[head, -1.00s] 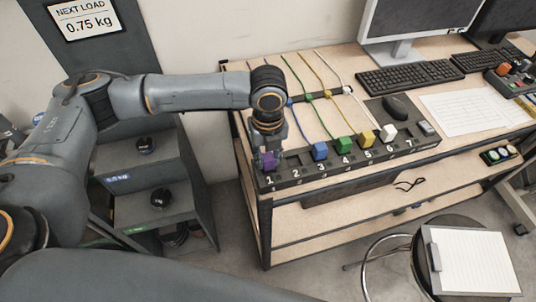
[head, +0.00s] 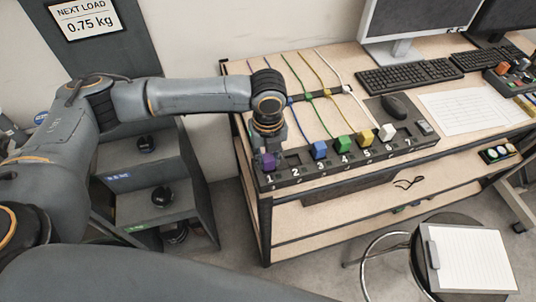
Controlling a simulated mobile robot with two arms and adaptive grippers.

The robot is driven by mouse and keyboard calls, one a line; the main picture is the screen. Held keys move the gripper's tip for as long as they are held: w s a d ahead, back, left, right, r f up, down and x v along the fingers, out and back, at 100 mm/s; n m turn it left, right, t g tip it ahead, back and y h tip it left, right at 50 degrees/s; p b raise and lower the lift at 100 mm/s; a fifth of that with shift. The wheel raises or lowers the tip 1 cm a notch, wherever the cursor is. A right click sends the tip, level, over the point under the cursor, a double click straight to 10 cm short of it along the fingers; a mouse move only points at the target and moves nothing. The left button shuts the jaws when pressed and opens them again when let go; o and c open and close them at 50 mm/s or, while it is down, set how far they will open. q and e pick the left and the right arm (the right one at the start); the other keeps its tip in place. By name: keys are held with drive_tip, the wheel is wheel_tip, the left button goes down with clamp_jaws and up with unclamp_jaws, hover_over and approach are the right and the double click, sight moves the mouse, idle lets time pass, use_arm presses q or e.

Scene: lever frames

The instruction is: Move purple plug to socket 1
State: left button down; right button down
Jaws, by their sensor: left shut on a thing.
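The purple plug (head: 269,162) is at the socket marked 1, at the left end of the dark numbered strip (head: 330,170). My left gripper (head: 268,146) points down right above the plug and is shut on it. The fingers and the plug's top overlap in the head view, and I cannot tell how deep the plug sits. Socket 2 (head: 293,160) is empty. My right gripper is not in view.
Blue (head: 319,149), green (head: 343,144), yellow (head: 366,138) and white (head: 387,132) plugs stand in sockets 3 to 6, with cables running back. A mouse (head: 394,106) and keyboard (head: 408,76) lie behind. A stool with a clipboard (head: 470,262) stands in front.

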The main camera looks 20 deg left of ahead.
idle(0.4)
use_arm(q)
drive_tip(key=c, duration=0.6)
unclamp_jaws()
drive_tip(key=shift+r+p, duration=3.5)
drive_tip(key=shift+p, duration=0.6)
drive_tip(key=shift+s+d+f, duration=0.1)
